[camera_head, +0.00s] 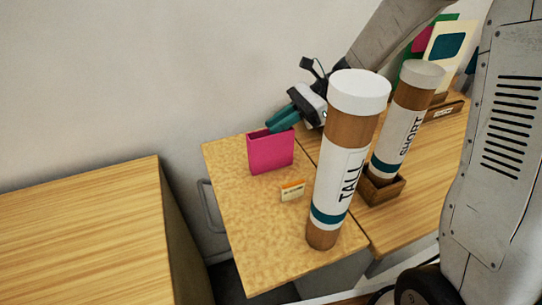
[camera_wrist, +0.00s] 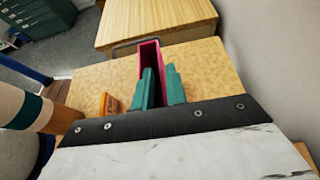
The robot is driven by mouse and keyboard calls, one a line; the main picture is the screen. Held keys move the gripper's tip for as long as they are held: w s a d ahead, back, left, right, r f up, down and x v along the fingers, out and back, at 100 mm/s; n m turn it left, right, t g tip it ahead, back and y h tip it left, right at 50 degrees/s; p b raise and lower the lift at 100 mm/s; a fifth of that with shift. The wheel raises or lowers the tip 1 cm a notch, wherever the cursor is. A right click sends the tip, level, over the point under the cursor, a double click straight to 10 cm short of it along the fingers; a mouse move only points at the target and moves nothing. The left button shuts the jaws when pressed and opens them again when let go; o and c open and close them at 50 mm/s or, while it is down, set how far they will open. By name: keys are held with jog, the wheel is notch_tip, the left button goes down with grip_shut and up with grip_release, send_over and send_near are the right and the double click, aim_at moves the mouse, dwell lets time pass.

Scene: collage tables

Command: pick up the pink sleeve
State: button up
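The pink sleeve (camera_head: 271,153) is a flat, open-topped holder standing upright on the cork-patterned tabletop (camera_head: 245,217). My gripper (camera_head: 278,121), with teal fingers, is at the sleeve's upper right rim in the head view. In the wrist view the sleeve (camera_wrist: 149,57) shows its open top, and my gripper (camera_wrist: 160,88) has one finger on each side of a pink wall, with a narrow gap between them. The left finger overlaps the sleeve's opening. I cannot tell whether the fingers press on the wall. The fingertips are partly hidden.
A tall brown tube labelled TALL (camera_head: 346,165) stands in front and to the right. A tube labelled SHORT (camera_head: 404,125) stands in a wooden holder (camera_head: 382,189) behind it. A small orange-edged card (camera_head: 292,191) stands near the sleeve. Another wooden table (camera_head: 85,235) is at left, across a gap.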

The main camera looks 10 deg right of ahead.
jog(key=x, duration=0.3)
grip_shut()
